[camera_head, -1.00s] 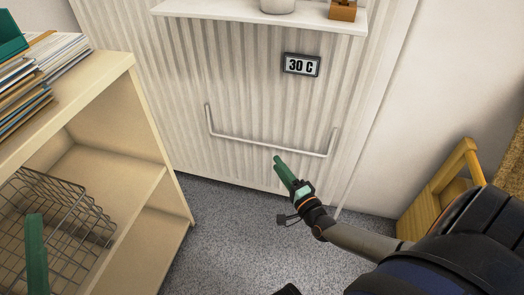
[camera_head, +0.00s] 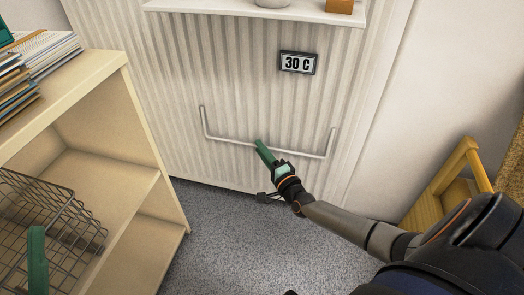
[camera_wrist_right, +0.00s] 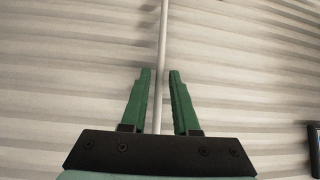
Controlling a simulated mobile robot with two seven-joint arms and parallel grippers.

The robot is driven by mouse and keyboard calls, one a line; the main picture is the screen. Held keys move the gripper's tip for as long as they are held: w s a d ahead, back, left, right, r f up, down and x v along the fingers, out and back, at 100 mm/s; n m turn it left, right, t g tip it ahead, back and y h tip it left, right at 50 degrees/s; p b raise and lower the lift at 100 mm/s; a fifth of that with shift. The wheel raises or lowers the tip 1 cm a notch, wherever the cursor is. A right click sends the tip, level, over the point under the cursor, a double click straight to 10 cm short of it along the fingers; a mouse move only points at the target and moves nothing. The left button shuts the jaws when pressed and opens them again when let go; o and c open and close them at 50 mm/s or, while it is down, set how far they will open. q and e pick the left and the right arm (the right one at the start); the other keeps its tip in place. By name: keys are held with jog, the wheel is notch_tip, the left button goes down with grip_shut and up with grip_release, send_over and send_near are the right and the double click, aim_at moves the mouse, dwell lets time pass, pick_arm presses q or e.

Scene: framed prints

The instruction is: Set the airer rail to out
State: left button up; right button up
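The airer rail (camera_head: 226,138) is a thin pale U-shaped bar on the front of a ribbed white radiator (camera_head: 180,60), with an upright arm at each end. My right gripper (camera_head: 259,144) is at the rail's middle in the head view. In the right wrist view my right gripper (camera_wrist_right: 160,75) is open, and the rail (camera_wrist_right: 163,40) runs between its two green fingers with a gap on each side. My left gripper (camera_head: 37,260) shows only as a green finger at the lower left, in front of the shelf unit.
A display (camera_head: 298,63) reading 30 C is on the radiator, below a white shelf (camera_head: 220,8). A cream shelf unit (camera_head: 95,85) with a wire basket (camera_head: 60,215) stands left. A yellow wooden thing (camera_head: 440,190) stands right. Grey floor (camera_head: 225,235) lies between.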

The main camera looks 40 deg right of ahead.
grip_shut()
dwell(1.1)
